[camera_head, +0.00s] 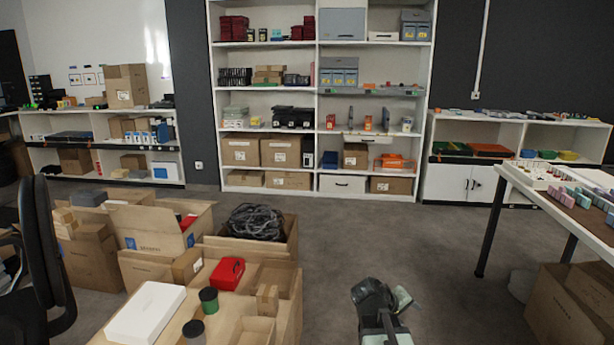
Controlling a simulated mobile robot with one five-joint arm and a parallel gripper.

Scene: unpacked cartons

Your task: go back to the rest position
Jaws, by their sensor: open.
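My gripper (398,300) shows at the bottom of the head view, right of centre, at the end of my dark arm. It is raised over the grey floor and stands apart from the cartons and the table. Its jaws are small in the picture and partly hidden by the dark wrist. I see nothing held between them.
Open cartons (150,228) stand at the left, one holding dark cables (256,222). A red case (227,272) and a white box (145,312) lie near the front. A table (550,195) stands at the right. The floor (400,235) between is clear up to the shelves (318,110).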

